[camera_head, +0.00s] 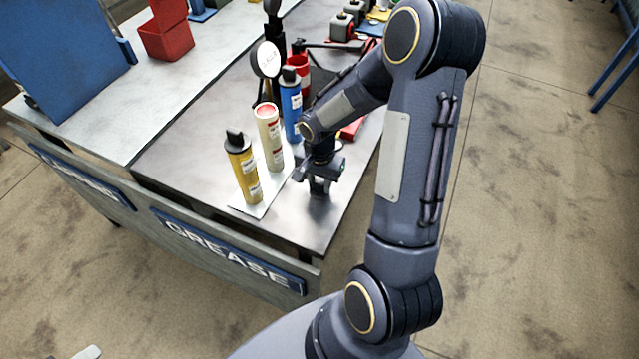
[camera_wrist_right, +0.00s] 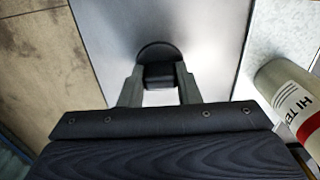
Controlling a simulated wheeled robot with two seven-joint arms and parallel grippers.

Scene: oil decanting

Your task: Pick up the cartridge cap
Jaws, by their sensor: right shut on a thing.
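The black cartridge cap (camera_wrist_right: 160,72) has a wide round flange and a block-like grip. It is on the grey bench top in the right wrist view. My right gripper (camera_wrist_right: 159,84) is shut on its block, one finger on each side. In the head view, my right gripper (camera_head: 318,178) points down at the bench's front right, and the cap there is hard to make out. A cream cartridge (camera_head: 269,136) with an open-looking red top stands just left of it. It also shows at the right of the wrist view (camera_wrist_right: 284,92). My left gripper is not in view.
A yellow cartridge (camera_head: 243,168) and a blue one (camera_head: 291,106), both black-topped, stand near the cream one on a pale mat (camera_head: 270,198). A round gauge (camera_head: 267,58) and a red container (camera_head: 299,70) stand behind. The bench edge is close to my right gripper.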

